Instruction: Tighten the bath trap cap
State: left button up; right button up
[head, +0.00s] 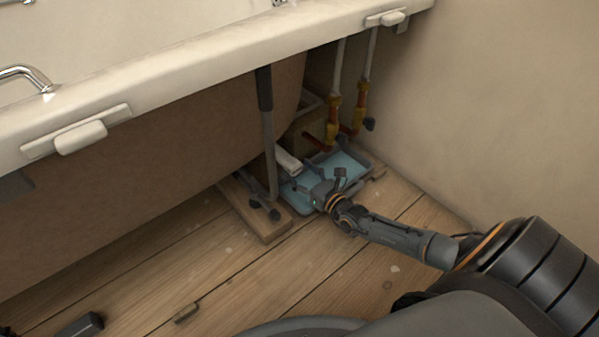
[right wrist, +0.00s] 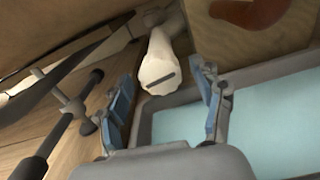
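The white bath trap (head: 288,162) shows in the head view under the bath, partly hidden behind a grey bath leg. In the right wrist view its rounded white end, the cap (right wrist: 158,72), faces me and has a dark slot or bar across it. My right gripper (head: 322,178) is low over the tray, just in front of the trap. In the right wrist view the right gripper (right wrist: 166,78) is open, with one finger on each side of the cap's line and visible gaps to it. I cannot make out my left gripper in either view.
A grey tray (right wrist: 142,122) holding pale blue liquid (head: 345,162) lies beneath the gripper. A bath leg (head: 268,140) with dark knobs stands on a wooden board (head: 252,222) at left. Copper pipes with brass valves (head: 332,118) rise behind. The floorboards in front are mostly clear.

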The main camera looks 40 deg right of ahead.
jog(key=c, duration=1)
jog(key=shift+m, duration=0.7)
jog(key=o, duration=1.2)
jog(key=shift+c, duration=0.2)
jog(key=shift+s, duration=0.1)
jog(key=shift+s+f, duration=0.1)
jog(key=shift+s, duration=0.2)
jog(key=s, duration=0.7)
jog(key=s+d, duration=0.1)
jog(key=s, duration=0.3)
jog(key=shift+s, duration=0.1)
